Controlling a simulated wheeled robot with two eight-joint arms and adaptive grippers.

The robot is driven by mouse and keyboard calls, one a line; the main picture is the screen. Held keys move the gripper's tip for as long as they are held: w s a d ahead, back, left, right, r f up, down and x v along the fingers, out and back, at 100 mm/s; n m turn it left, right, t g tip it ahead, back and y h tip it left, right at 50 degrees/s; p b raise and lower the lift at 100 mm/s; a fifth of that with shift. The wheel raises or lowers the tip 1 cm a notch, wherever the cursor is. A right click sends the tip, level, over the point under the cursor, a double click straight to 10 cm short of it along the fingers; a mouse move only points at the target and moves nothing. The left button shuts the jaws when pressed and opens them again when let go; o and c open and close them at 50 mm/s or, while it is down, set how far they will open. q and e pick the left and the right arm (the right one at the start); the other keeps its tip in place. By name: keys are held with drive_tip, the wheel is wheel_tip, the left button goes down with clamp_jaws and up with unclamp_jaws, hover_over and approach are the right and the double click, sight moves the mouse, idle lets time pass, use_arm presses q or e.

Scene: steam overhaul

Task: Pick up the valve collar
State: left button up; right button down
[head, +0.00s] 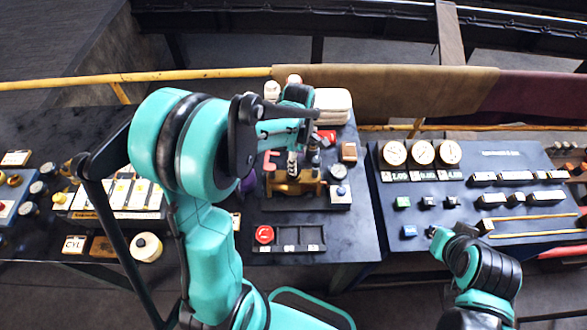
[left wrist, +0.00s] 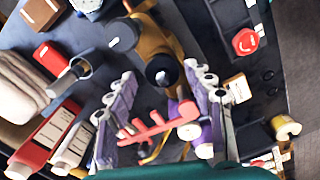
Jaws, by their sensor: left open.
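My left gripper (head: 303,160) is open and points down over the brass valve body (head: 294,184) on the middle bench. In the left wrist view its two fingers (left wrist: 160,74) stand apart, with the brass body (left wrist: 155,42) and its dark round top (left wrist: 162,70) between and beyond the tips. I cannot tell for sure which part is the valve collar; a grey ring-shaped piece (left wrist: 72,76) stands left of the fingers. A red toothed piece (left wrist: 158,128) shows between the fingers. My right gripper (head: 440,236) is at the lower right, its jaws unclear.
A black tray (head: 300,238) and a red button (head: 264,234) lie at the bench's front. A gauge panel (head: 470,190) is at right. Folded cloths (head: 332,106) and a yellow rail (head: 180,75) are behind. A white roll (head: 146,247) is at left.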

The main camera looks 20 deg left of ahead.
use_arm(q)
wheel_tip(320, 180, down, 4)
drive_tip(key=shift+a+b, duration=0.15)
drive_tip(key=shift+b, duration=0.15)
drive_tip(key=c, duration=1.1)
drive_tip(key=shift+c, duration=0.3)
drive_tip(key=shift+r, duration=0.15)
